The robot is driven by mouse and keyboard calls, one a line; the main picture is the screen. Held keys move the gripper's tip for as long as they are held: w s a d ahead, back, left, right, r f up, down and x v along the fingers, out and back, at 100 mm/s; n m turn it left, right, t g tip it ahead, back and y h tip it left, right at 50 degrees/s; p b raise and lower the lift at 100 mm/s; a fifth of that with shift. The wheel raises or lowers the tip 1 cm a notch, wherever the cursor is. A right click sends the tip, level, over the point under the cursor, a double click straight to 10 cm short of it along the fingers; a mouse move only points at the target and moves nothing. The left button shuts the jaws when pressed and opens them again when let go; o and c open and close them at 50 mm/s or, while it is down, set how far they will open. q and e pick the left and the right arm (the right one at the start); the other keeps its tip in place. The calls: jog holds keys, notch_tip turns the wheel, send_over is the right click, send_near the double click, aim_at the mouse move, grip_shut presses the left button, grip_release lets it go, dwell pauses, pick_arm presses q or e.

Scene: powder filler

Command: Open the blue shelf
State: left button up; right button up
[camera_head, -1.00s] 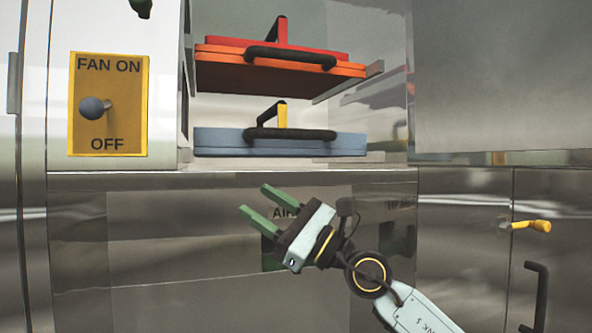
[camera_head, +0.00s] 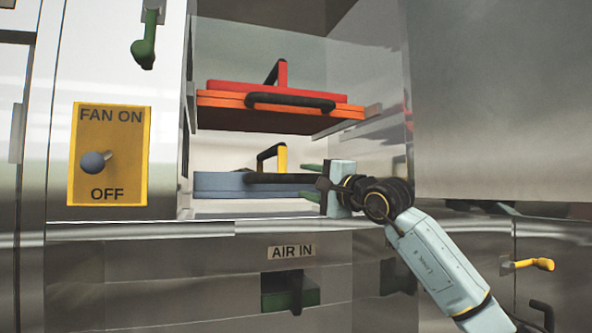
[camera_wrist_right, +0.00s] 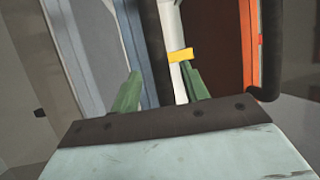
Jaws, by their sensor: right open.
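The blue shelf (camera_head: 225,184) is the lower of two slabs in the cabinet opening. It has a black front bar and a raised handle with a yellow part (camera_head: 282,158). My right gripper (camera_head: 313,190) is at the right end of its front, partly hiding it. In the right wrist view, the open green fingers (camera_wrist_right: 160,72) point at the blue shelf (camera_wrist_right: 132,40). A dark bar (camera_wrist_right: 155,50), seemingly its front handle, shows between them. The yellow part (camera_wrist_right: 180,55) shows by the right fingertip. Contact cannot be told. My left gripper is not in view.
An orange-red shelf (camera_head: 225,113) with a black handle (camera_head: 290,100) lies directly above. A transparent side wall (camera_head: 372,60) bounds the opening at the right. A yellow fan switch plate (camera_head: 125,178) is at the left.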

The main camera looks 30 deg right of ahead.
aim_at(300, 179)
jog(key=shift+p+x, duration=0.75)
jog(key=shift+x, duration=1.55)
grip_shut()
